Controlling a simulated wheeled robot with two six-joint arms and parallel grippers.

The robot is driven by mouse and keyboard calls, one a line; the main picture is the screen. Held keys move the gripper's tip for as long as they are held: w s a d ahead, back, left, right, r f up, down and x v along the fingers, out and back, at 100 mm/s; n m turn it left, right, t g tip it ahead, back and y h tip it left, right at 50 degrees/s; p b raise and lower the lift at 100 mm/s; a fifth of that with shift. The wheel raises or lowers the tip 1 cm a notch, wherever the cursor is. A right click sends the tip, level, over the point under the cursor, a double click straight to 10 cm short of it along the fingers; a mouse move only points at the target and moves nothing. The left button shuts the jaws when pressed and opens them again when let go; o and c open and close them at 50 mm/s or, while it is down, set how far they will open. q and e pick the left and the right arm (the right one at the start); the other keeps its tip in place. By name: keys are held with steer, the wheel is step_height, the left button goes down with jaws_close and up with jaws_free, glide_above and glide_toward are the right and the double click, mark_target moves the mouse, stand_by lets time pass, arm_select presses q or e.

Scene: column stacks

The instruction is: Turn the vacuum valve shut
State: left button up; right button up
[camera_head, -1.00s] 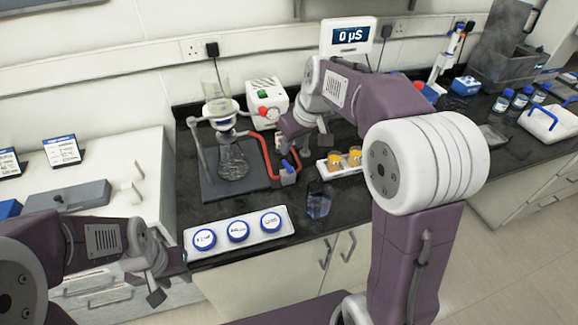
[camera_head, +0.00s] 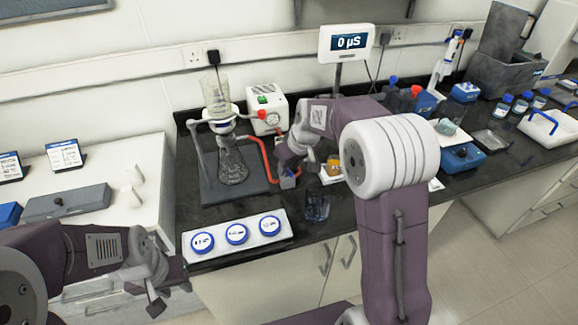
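My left gripper (camera_head: 168,288) is at the lower left, in front of the counter edge and far from the valve. Its fingers look apart and empty.
A white pump (camera_head: 267,108) stands behind the valve. A glass beaker (camera_head: 317,207) is close in front of it. A white tray (camera_head: 262,241) with blue-lidded jars lies at the front edge. My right forearm hides part of a tray with orange contents (camera_head: 330,177).

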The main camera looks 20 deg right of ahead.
jaws_close()
steer(key=shift+a+r+m+p, duration=0.1)
steer(key=shift+r+m+p, duration=0.15)
steer(key=shift+m+p, duration=0.5)
steer(key=shift+m+h+p, duration=0.35)
steer(key=shift+h+p, duration=0.05)
steer(key=shift+f+m+h, duration=0.25)
steer(key=shift+m+h, duration=0.05)
steer(key=shift+m, duration=0.4)
jaws_free()
steer(key=shift+r, duration=0.1)
steer(key=v, duration=0.9)
steer(key=shift+p, duration=0.35)
